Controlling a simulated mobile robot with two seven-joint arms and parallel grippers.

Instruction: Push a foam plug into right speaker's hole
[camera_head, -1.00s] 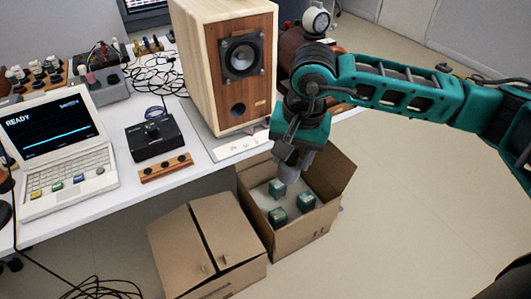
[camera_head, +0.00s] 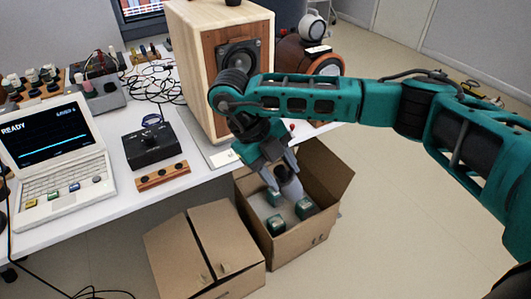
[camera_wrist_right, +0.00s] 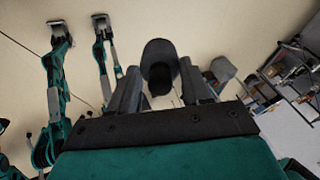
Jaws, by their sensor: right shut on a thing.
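A tall wooden speaker (camera_head: 189,70) stands on the table in the head view. My right arm crosses in front of it and hides its lower hole. Behind it to the right is a rounded copper-brown cabinet (camera_head: 328,68) with a white ball-shaped unit on top, perhaps another speaker; no hole shows on it. My right gripper (camera_head: 291,189) points down over an open cardboard box. In the right wrist view it is shut on a dark grey cylindrical foam plug (camera_wrist_right: 159,52) between its fingers. My left gripper is out of view.
On the table are a laptop-like terminal (camera_head: 55,140), a black control box (camera_head: 152,146) and cables. Floor at right is clear.

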